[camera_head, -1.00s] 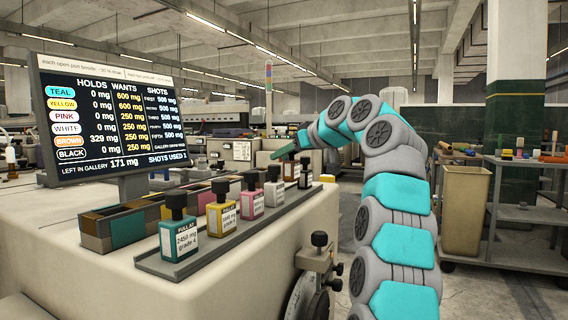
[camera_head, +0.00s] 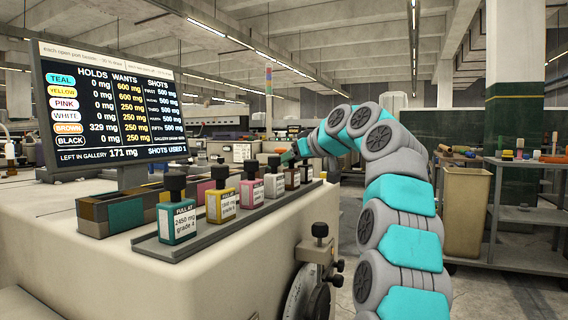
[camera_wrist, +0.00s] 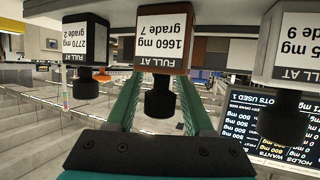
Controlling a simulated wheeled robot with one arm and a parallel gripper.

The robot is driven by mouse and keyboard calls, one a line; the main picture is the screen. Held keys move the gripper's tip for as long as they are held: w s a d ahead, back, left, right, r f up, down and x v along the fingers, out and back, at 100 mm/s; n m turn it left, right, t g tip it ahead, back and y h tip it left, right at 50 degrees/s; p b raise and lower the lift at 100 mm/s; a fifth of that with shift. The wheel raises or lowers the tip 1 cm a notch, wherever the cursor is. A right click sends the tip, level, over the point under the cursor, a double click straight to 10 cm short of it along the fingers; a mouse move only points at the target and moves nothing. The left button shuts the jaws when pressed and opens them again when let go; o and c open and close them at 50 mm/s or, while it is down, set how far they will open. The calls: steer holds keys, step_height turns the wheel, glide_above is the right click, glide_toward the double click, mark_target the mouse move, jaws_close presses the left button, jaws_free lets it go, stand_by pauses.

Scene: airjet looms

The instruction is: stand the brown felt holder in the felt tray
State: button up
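The brown felt holder (camera_wrist: 160,40), a block with a white label and a black knob, shows upside down in the wrist view. In the head view it stands (camera_head: 292,176) near the far end of a row of similar holders, between a white and a black one. The row stands on a long narrow grey tray (camera_head: 163,247); I cannot tell if this is the felt tray. My gripper (camera_wrist: 160,92) is open, its green fingers on either side of the brown holder's knob, with gaps visible. In the head view its tip (camera_head: 289,157) is beside the brown holder's top.
The black holder (camera_wrist: 86,45) and white holder (camera_wrist: 285,50) stand close on both sides. A box with coloured compartments (camera_head: 125,215) lies behind the row. A screen (camera_head: 110,105) stands over the pale machine top. A knob and wheel (camera_head: 318,250) stick out from the machine's side.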

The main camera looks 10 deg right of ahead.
steer(key=shift+o, duration=0.6)
steer(key=shift+r, duration=0.15)
steer(key=shift+s+d+r, duration=0.1)
steer(key=v, duration=1.1)
steer(key=shift+s+d, duration=0.15)
steer(key=shift+s, duration=0.15)
